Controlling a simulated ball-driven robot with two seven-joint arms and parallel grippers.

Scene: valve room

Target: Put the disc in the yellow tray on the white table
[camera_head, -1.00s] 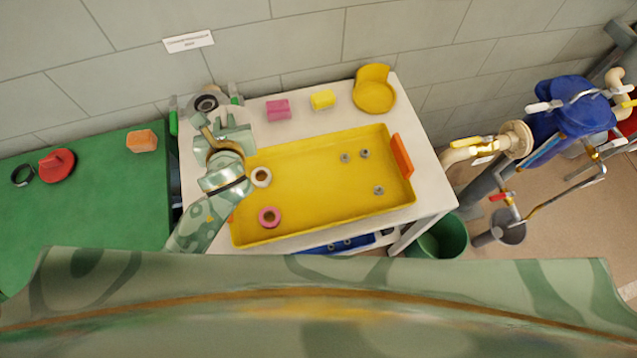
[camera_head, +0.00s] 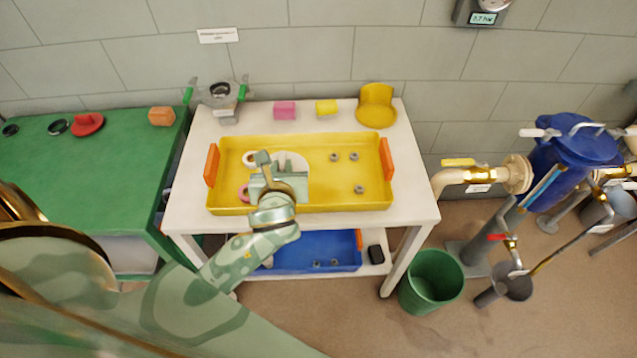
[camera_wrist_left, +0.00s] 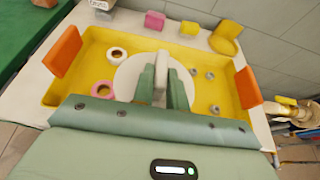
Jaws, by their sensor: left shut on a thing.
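My left gripper (camera_head: 268,165) is over the yellow tray (camera_head: 345,205) on the white table (camera_head: 190,211). It is shut on a white disc (camera_head: 294,160), partly hidden behind the fingers in the head view. In the left wrist view the disc (camera_wrist_left: 128,75) lies flat, with an upright light part between the two green fingers (camera_wrist_left: 162,85). The disc is over the tray's middle-left part; I cannot tell whether it touches the floor. The yellow tray (camera_wrist_left: 68,80) has orange handles at both ends. My right gripper is not in view.
The tray holds a white ring (camera_head: 249,157), a pink ring (camera_head: 243,193) and several grey nuts (camera_head: 354,156). Behind it stand a valve body (camera_head: 220,95), a pink block (camera_head: 285,110), a yellow block (camera_head: 327,108) and a yellow holder (camera_head: 376,112). The tray's right part has free room.

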